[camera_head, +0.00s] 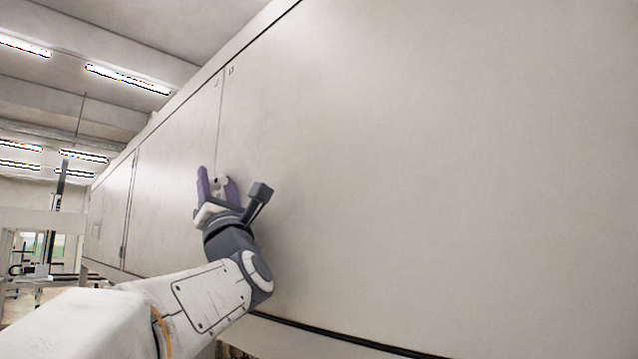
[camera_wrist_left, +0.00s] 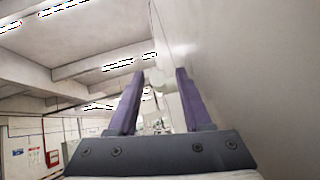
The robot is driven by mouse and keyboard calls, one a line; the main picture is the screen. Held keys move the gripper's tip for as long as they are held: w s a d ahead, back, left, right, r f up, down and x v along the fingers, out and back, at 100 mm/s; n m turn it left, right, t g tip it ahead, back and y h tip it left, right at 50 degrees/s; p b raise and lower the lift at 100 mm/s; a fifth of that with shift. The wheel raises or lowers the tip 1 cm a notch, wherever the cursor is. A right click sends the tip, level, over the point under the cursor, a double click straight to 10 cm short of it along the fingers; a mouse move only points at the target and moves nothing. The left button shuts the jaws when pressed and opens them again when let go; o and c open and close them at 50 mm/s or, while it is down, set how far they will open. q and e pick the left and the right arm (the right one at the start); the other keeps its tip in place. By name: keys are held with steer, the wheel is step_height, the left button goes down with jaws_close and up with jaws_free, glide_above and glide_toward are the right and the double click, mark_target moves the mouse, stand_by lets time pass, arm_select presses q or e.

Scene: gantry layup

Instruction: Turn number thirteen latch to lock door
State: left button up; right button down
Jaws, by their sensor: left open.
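A large pale cabinet door (camera_head: 420,170) fills the right of the head view. A small mark that may read thirteen (camera_head: 230,71) sits at its upper left corner, beside the vertical seam. A small pale latch (camera_head: 222,181) shows at the seam, between the fingers of my left gripper (camera_head: 215,180). The gripper is open, with purple fingers pointing up along the door face. In the left wrist view, a pale piece that looks like the latch (camera_wrist_left: 160,80) shows between the fingertips (camera_wrist_left: 160,75). Whether a finger touches it, I cannot tell. My right gripper is not in view.
More cabinet doors (camera_head: 170,170) run away to the left along the same wall. A dark gap (camera_head: 340,338) runs under the doors. A frame-like machine (camera_head: 45,230) stands far left. A red box (camera_wrist_left: 53,158) hangs on a distant wall. The space left of the gripper looks free.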

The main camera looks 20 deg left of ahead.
arm_select(q)
steer(key=shift+w+a+r, duration=0.1)
steer(key=shift+a+r, duration=0.05)
steer(key=shift+a, duration=0.05)
jaws_close()
stand_by(1.4)
